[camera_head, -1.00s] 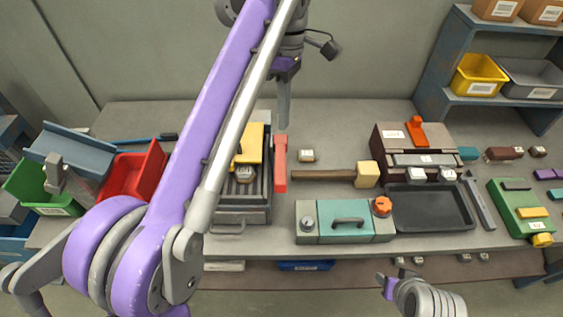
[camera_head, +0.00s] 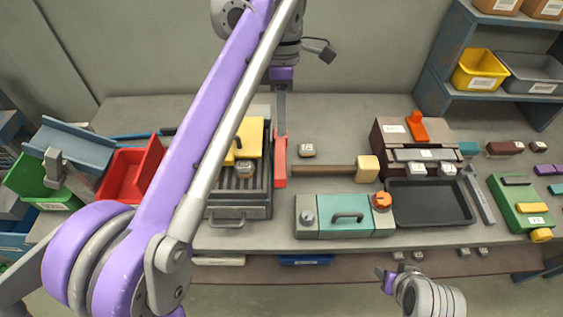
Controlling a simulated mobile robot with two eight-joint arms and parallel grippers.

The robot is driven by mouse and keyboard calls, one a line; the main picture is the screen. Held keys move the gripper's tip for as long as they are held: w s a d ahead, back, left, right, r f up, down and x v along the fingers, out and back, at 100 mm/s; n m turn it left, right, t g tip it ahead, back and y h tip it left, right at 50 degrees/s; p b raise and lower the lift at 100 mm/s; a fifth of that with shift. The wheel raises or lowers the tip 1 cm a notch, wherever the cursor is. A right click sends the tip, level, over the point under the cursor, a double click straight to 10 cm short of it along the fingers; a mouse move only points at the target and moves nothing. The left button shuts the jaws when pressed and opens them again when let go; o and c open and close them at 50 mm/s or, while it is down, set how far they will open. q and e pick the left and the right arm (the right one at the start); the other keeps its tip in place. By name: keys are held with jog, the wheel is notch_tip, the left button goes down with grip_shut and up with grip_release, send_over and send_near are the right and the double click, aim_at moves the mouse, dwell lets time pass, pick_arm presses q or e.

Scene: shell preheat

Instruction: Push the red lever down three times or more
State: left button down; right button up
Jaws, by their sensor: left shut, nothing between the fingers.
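The red lever (camera_head: 280,162) is a long red bar along the right side of a grey ribbed machine (camera_head: 240,212) with a yellow top part. My left gripper (camera_head: 281,130) reaches down from above, shut with nothing in it. Its fingertips are at the far, upper end of the lever and overlap it in the picture; I cannot tell for sure whether they press on it. Part of my right arm (camera_head: 428,297) shows at the bottom edge, away from the lever; its fingers cannot be made out.
A teal box (camera_head: 345,222), a dark tray (camera_head: 430,203) and a brown box with an orange handle (camera_head: 417,129) stand farther right. A red bin (camera_head: 125,175) is at left.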

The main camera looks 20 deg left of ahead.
pick_arm(q)
send_near(281, 187)
jog(key=f, duration=0.3)
jog(key=f+b, duration=0.1)
jog(key=shift+w+f, duration=0.35)
jog(key=shift+f, duration=0.05)
pick_arm(e)
jog(key=shift+s+f, duration=0.2)
jog(key=shift+f, duration=0.55)
pick_arm(q)
notch_tip(281, 187, down, 8)
jog(key=s+t+y+b, duration=0.1)
jog(key=s+t, duration=0.1)
jog(key=t, duration=0.3)
jog(key=shift+s+d+b, duration=0.35)
jog(key=shift+b, duration=0.05)
pick_arm(e)
jog(key=shift+s+f, duration=0.2)
jog(key=shift+f, duration=0.3)
jog(key=shift+s+f, duration=0.2)
jog(key=shift+f, duration=0.3)
pick_arm(q)
jog(key=shift+r, duration=0.15)
pick_arm(e)
jog(key=shift+r, duration=0.1)
